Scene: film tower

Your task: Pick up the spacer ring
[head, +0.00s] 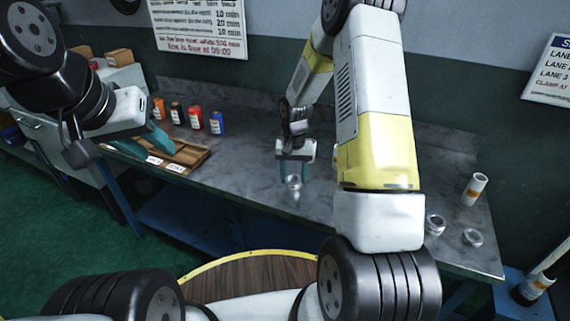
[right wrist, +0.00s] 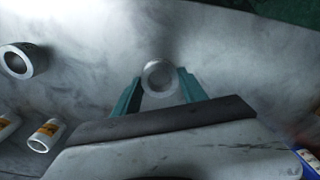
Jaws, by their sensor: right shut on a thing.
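The spacer ring (head: 294,183) is a small silvery ring over the middle of the grey worktop. My right gripper (head: 294,174) points down and is shut on it. In the right wrist view the ring (right wrist: 159,94) sits between the teal fingertips of the gripper (right wrist: 159,88), its hole facing the camera. I cannot tell whether the ring touches the worktop. My left gripper (head: 146,143) is open and empty, in front of the wooden tray at the left.
My right arm hides part of the worktop.

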